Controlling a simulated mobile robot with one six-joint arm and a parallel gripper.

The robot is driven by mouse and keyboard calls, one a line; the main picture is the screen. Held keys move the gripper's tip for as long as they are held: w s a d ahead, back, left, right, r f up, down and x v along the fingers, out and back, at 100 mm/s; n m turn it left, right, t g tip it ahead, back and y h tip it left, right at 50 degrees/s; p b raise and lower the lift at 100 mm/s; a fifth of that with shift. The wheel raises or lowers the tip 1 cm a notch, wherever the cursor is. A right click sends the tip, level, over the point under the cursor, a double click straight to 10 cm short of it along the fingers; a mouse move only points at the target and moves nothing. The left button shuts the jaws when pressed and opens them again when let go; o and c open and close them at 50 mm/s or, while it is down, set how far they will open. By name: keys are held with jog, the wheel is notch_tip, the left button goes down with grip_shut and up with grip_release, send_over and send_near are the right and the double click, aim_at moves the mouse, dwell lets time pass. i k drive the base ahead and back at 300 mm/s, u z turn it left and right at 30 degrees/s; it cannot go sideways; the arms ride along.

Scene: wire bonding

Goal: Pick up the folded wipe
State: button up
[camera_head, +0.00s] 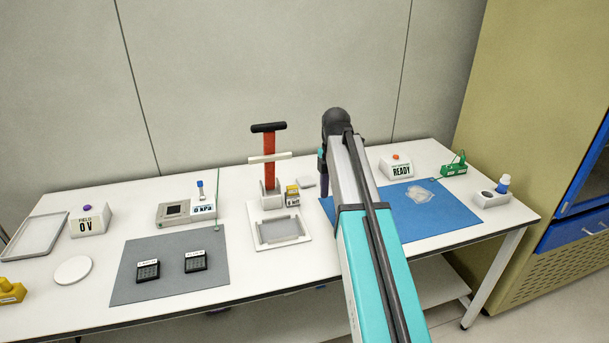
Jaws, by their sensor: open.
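A small flat pale square that looks like the folded wipe (305,182) lies on the white table, right of the red press and behind a small yellow box. My gripper (324,188) is just to the right of it, at the end of my arm, pointing down near the left edge of the blue mat. The gripper looks empty and apart from the wipe. My arm hides much of the gripper, so its fingertips and height above the table are hard to make out. I take the gripper as open.
The red press (270,160) with a black handle stands left of the wipe, with the yellow box (292,196) in front. A white tray (300,243) is nearer the front. A blue mat (455,215) bears a clear crumpled item (420,194). A grey mat (130,290) lies left.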

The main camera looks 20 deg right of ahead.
aim_at(307, 181)
jog(key=i, duration=1.05)
jog(key=u, duration=0.05)
